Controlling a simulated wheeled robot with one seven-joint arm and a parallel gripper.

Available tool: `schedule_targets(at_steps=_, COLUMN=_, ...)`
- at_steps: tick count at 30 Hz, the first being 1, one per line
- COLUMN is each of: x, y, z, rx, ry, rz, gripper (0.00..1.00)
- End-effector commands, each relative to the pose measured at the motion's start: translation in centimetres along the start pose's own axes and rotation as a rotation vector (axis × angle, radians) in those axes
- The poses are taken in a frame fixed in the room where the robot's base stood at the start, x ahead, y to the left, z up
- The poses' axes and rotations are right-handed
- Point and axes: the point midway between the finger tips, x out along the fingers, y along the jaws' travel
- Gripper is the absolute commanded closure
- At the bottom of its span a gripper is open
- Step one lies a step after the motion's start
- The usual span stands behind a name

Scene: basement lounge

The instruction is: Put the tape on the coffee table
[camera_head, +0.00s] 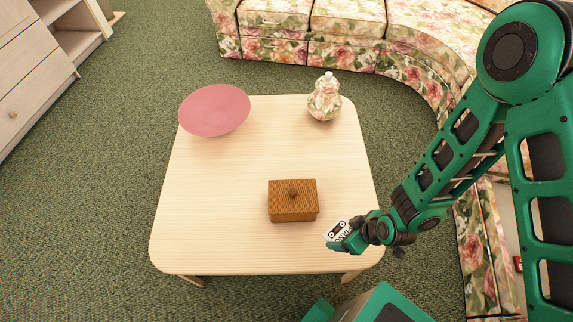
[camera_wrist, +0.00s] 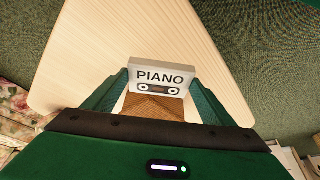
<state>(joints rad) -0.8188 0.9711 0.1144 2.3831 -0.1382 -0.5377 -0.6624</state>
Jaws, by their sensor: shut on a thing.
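The tape is a white cassette (camera_head: 338,232) with "PIANO" printed in black; it also shows in the wrist view (camera_wrist: 161,77). My gripper (camera_head: 343,238) is shut on the tape, with a green finger on each side of it in the wrist view (camera_wrist: 160,95). The coffee table (camera_head: 220,215) is pale wood with rounded corners. In the head view the gripper and tape are over the table's front right part. I cannot tell exactly how high the tape is above the top.
A brown wooden box (camera_head: 293,205) with a knob stands on the table just left of the tape. A pink dish (camera_head: 214,110) is at the back left and a floral lidded jar (camera_head: 325,98) at the back right. The table's left front is clear. A floral sofa (camera_head: 345,22) curves behind.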

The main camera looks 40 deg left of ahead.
Motion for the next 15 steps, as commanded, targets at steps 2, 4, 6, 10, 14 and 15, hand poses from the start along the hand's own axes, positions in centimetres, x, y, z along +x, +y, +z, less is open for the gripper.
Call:
schedule_targets(at_steps=2, x=0.6, y=-1.6, z=-0.3, rx=-0.038, ry=0.000, rz=-0.017, gripper=0.45)
schedule_targets(at_steps=4, x=0.8, y=-2.3, z=-0.5, rx=-0.055, ry=0.000, rz=-0.024, gripper=0.45)
schedule_targets(at_steps=6, x=0.9, y=-2.6, z=-0.6, rx=-0.065, ry=0.000, rz=-0.027, gripper=0.45)
schedule_targets(at_steps=10, x=0.9, y=-2.7, z=-0.6, rx=-0.067, ry=0.000, rz=-0.027, gripper=0.45)
schedule_targets(at_steps=14, x=1.4, y=-1.7, z=-0.4, rx=-0.063, ry=-0.001, rz=-0.025, gripper=0.45)
schedule_targets(at_steps=15, x=1.8, y=-1.1, z=-0.3, rx=-0.062, ry=-0.001, rz=-0.025, gripper=0.45)
